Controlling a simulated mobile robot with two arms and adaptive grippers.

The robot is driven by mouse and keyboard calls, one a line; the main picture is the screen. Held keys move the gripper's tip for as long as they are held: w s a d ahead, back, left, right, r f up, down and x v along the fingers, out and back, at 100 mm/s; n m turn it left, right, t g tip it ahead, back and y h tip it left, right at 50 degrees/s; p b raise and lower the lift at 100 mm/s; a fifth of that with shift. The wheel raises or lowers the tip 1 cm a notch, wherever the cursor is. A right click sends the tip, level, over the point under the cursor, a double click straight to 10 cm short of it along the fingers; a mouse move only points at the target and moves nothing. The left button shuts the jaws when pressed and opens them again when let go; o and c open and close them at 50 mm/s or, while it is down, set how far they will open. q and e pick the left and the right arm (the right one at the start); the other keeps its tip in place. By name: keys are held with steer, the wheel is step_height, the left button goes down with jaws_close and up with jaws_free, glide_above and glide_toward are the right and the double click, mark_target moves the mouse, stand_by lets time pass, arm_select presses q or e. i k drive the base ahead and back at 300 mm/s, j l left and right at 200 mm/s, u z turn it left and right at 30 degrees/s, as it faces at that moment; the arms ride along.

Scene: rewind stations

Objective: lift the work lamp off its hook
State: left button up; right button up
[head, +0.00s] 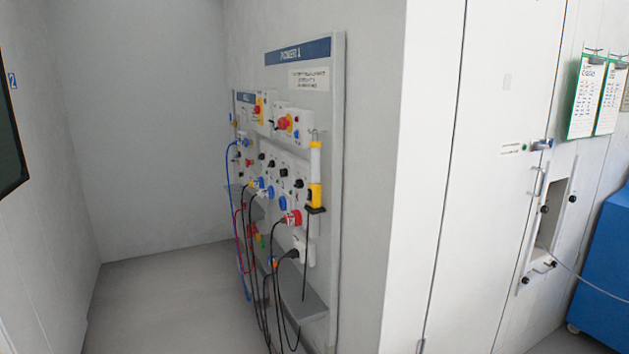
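The work lamp (315,177) is a slim upright stick with a pale upper tube and a yellow lower body. It hangs near the right edge of the grey power panel (337,100). A small hook (316,133) shows at its top, and a dark bracket or ledge sits at its lower end. A dark cable runs down from below it. Neither of my grippers shows in the head view.
Sockets, plugs and hanging blue, red and black cables crowd the panel left of the lamp. A grey shelf (307,306) juts out below. A white wall corner stands to the right. Floor (170,300) is clear at left. A blue cabinet (606,265) stands far right.

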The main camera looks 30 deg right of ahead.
mark_target(316, 207)
steer(key=i, duration=0.6)
steer(key=i+z, duration=0.2)
steer(key=z, duration=0.15)
steer(key=i+j+z, duration=0.1)
steer(key=z, duration=0.3)
steer(key=i+j+z, duration=0.15)
steer(key=z, duration=0.2)
steer(key=i+j, duration=0.05)
